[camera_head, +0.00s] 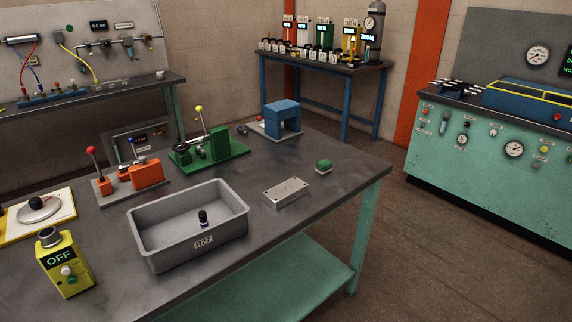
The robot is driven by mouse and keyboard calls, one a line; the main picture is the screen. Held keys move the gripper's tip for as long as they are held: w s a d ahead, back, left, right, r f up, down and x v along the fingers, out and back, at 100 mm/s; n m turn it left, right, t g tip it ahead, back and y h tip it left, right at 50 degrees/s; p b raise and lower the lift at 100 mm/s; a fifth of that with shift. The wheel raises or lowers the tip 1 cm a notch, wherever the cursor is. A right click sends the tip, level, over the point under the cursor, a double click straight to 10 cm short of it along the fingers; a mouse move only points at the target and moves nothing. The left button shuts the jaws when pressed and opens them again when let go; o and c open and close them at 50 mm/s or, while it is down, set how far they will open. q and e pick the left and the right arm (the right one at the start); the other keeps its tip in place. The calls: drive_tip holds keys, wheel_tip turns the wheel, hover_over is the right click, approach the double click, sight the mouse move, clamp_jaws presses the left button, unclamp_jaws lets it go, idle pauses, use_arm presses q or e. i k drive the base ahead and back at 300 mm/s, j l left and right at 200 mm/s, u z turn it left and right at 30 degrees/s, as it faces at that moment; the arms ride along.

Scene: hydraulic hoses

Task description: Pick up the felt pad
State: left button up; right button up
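Neither of my grippers shows in the head view.
Left of the green piece lies a grey metal block with holes (287,192). A blue press-like fixture (282,118), a green lever fixture (212,148) and an orange one (130,178) stand behind.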

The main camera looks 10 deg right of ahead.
sight(324, 166)
drive_tip(key=i+l+u, duration=0.15)
drive_tip(key=l+u, duration=0.3)
drive_tip(key=l, duration=0.55)
drive_tip(key=l+u, duration=0.45)
drive_tip(key=l, duration=0.5)
